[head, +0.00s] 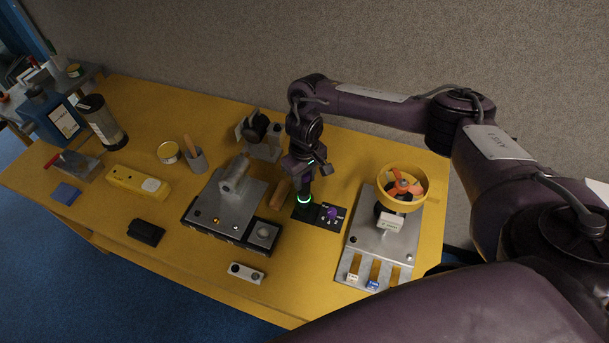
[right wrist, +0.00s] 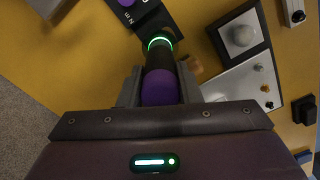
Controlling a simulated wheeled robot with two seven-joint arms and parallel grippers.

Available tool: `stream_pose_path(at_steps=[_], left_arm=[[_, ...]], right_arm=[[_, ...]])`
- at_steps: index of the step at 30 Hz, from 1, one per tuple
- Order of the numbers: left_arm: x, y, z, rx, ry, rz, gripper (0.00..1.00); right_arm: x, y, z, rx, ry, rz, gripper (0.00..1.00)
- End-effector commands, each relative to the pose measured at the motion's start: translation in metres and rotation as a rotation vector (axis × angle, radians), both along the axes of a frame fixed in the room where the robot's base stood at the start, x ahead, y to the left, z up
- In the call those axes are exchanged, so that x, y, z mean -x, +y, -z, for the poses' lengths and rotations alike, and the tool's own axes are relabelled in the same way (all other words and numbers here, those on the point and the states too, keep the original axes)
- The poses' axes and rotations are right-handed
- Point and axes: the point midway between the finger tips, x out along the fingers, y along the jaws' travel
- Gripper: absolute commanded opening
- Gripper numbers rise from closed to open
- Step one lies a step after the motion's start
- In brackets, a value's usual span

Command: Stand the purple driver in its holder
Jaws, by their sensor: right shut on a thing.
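The purple driver (right wrist: 160,88) is gripped in my right gripper (right wrist: 160,92). In the right wrist view its purple handle lies between the two fingers, and its dark lower part points at a glowing green ring. In the head view my right gripper (head: 302,168) points down above the black plate, and the handle is mostly hidden by the fingers. The green ring (head: 304,200) sits at the left end of the black plate (head: 300,213), apparently the holder. The driver's lower end meets the ring; how deep it sits I cannot tell. My left gripper is not in view.
A purple knob (head: 331,213) is on the plate's right side. A grey winch console (head: 225,207) stands left, with a wooden-coloured handle (head: 280,193) between. The front table middle is mostly clear.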

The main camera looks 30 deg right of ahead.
Motion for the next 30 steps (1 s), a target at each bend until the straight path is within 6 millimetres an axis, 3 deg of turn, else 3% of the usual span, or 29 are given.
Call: stream_pose_path(at_steps=[3, 4, 10, 20, 25, 30], left_arm=[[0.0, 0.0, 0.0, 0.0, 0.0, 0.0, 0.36], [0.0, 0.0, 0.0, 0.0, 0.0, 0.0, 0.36], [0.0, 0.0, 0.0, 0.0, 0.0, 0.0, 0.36], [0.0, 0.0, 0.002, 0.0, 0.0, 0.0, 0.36], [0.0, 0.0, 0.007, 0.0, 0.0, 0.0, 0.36], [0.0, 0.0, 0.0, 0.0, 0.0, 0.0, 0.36]], right_arm=[[-0.001, 0.0, -0.001, 0.0, -0.002, 0.0, 0.0], [-0.001, 0.0, -0.001, 0.0, -0.002, 0.0, 0.32], [0.0, 0.0, -0.001, 0.0, -0.001, 0.0, 0.56], [0.0, 0.0, -0.004, -0.001, -0.001, 0.0, 0.56], [-0.001, 0.0, -0.03, -0.001, -0.004, -0.002, 0.56], [-0.002, 0.0, -0.063, 0.001, -0.004, -0.002, 0.56]])
